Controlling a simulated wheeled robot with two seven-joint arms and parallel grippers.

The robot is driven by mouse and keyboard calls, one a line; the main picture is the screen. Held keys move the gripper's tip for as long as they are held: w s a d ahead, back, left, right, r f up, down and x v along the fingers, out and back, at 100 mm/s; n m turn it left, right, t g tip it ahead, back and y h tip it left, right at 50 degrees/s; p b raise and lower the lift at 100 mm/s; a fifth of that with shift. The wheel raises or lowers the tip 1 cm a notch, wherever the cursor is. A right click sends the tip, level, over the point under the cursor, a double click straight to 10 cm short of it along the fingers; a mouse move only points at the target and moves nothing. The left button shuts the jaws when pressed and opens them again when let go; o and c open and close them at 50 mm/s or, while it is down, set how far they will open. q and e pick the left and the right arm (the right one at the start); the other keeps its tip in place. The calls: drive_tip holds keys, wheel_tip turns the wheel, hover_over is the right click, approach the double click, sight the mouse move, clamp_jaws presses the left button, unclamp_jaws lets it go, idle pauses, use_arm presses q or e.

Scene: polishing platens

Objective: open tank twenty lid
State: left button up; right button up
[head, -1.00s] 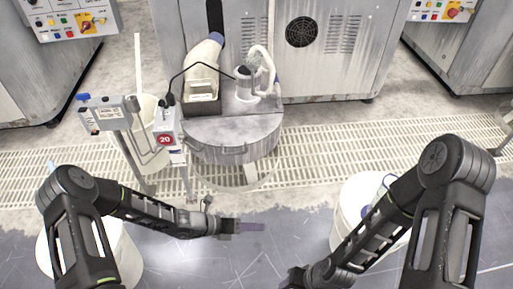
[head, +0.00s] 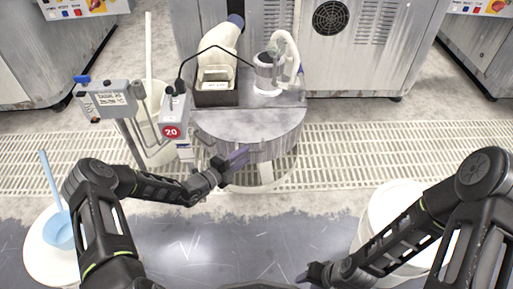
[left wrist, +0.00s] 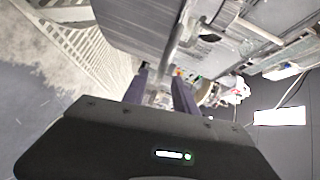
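Tank twenty (head: 252,142) is a round grey metal drum with a flat lid (head: 215,117) on top. The lid looks level and closed. A grey box with a red 20 badge (head: 171,131) stands at its left. My left gripper (head: 238,159) is at the front of the tank, near its rim; I cannot tell if it touches. In the left wrist view its purple fingers (left wrist: 162,92) are apart with nothing clearly between them. My right gripper (head: 312,274) is low at the bottom, away from the tank; its fingers are too small to judge.
White buckets stand at left (head: 45,272) and right (head: 392,202). A control stand (head: 105,99) is left of the tank. Floor grating (head: 345,150) runs behind.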

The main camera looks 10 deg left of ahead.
sight(253, 150)
use_arm(q)
drive_tip(key=b+x, duration=0.2)
drive_tip(key=x, duration=0.5)
clamp_jaws()
idle(0.3)
idle(1.1)
